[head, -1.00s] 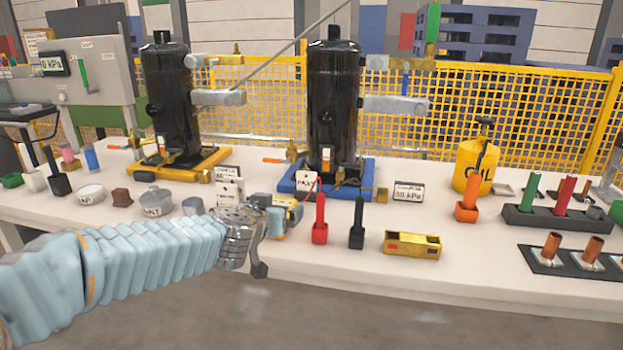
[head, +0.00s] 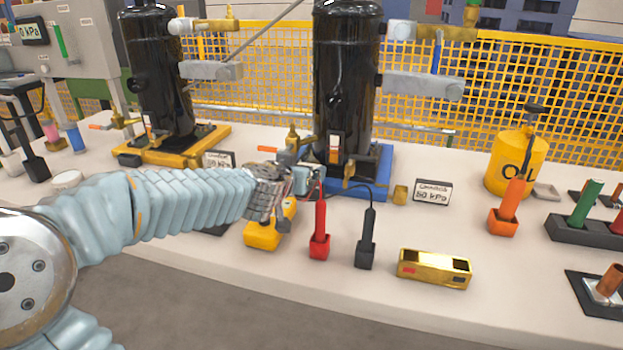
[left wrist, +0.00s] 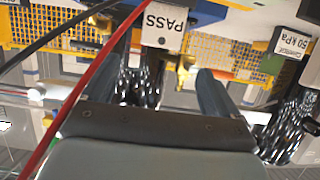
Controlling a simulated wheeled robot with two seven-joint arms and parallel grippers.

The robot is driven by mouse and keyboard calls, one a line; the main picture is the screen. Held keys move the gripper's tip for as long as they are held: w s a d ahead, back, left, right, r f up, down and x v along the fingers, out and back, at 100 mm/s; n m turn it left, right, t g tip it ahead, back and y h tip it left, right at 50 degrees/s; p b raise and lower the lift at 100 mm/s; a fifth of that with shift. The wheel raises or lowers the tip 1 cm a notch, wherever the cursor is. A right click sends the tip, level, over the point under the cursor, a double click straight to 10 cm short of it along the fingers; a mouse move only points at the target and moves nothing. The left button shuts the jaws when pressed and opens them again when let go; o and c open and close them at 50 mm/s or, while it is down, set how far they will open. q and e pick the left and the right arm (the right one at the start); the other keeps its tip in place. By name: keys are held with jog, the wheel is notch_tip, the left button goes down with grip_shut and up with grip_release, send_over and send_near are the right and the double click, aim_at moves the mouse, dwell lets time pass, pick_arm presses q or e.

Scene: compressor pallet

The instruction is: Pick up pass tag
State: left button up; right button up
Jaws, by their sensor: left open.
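The white pass tag (left wrist: 165,27) shows upside down in the left wrist view, with PASS lettered on it and a small hole at one end. It is ahead of my left gripper (left wrist: 165,62), in line with the gap between its open fingers. I cannot tell whether it is between the fingertips. In the head view my left gripper (head: 302,180) is at the front of the blue-based black compressor (head: 345,85) and hides the tag. Nothing is seen held. My right gripper is not in view.
A red probe (head: 320,232) and a black probe (head: 366,240) stand upright close in front, with leads passing near my gripper. A yellow meter (head: 262,235) sits below my wrist. A brass device (head: 434,268) and a 50 kPa card (head: 433,191) are to the right.

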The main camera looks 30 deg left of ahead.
pick_arm(q)
jog(key=b+x, duration=0.1)
jog(key=x, duration=0.4)
jog(key=b+x, duration=0.1)
jog(key=x, duration=0.4)
jog(key=shift+w+f+b, duration=0.1)
jog(key=shift+f+b, duration=0.2)
jog(key=shift+b, duration=0.05)
jog(key=shift+w+a+f, duration=0.1)
jog(key=shift+w, duration=0.35)
jog(key=c, duration=1)
jog(key=shift+r, duration=0.2)
